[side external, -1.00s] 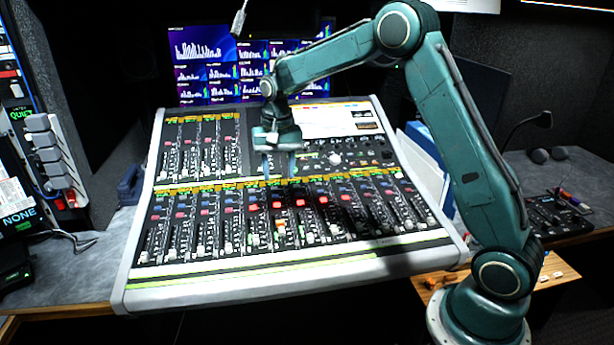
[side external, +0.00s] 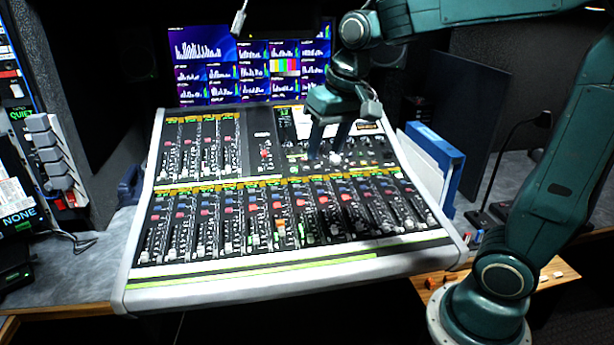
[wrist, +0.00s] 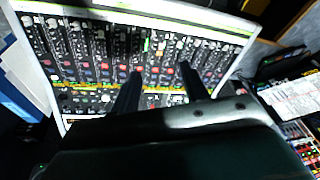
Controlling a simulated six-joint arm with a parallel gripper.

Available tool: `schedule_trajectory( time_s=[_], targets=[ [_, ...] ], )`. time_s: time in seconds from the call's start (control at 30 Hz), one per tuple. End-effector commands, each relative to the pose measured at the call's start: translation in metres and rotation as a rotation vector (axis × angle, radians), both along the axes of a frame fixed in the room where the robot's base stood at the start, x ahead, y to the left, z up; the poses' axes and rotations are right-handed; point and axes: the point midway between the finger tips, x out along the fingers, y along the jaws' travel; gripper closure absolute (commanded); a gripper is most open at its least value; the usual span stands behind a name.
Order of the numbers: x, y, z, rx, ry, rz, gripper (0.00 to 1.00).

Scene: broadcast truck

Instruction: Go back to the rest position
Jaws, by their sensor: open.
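My gripper (side external: 326,158) is teal with two dark fingers pointing down, spread apart and empty. In the side view it hangs in front of the upper right part of the mixing console (side external: 290,262). The console is a wide, sloped panel with a pale frame and many faders, knobs and coloured buttons. In the wrist view the two fingers of my gripper (wrist: 160,75) stand apart over the console (wrist: 240,50), with nothing between them. The gap between fingertips and panel cannot be told exactly.
Monitors (side external: 215,65) stand behind the console. A blue and white binder-like object (side external: 437,160) stands at its right. Grey units (side external: 50,150) are at the left. A thin rod (side external: 240,18) hangs above the monitors.

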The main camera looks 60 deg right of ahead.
Motion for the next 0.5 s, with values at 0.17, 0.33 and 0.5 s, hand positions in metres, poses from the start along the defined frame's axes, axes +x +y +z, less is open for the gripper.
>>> schedule_trajectory(
  time_s=[0.17,0.33,0.5],
  targets=[
    [-0.039,0.008,0.008,-0.022,-0.052,0.076,0.55],
    [-0.073,0.015,0.009,-0.043,-0.098,0.147,0.55],
    [-0.106,0.020,0.004,-0.067,-0.142,0.216,0.55]
  ],
)
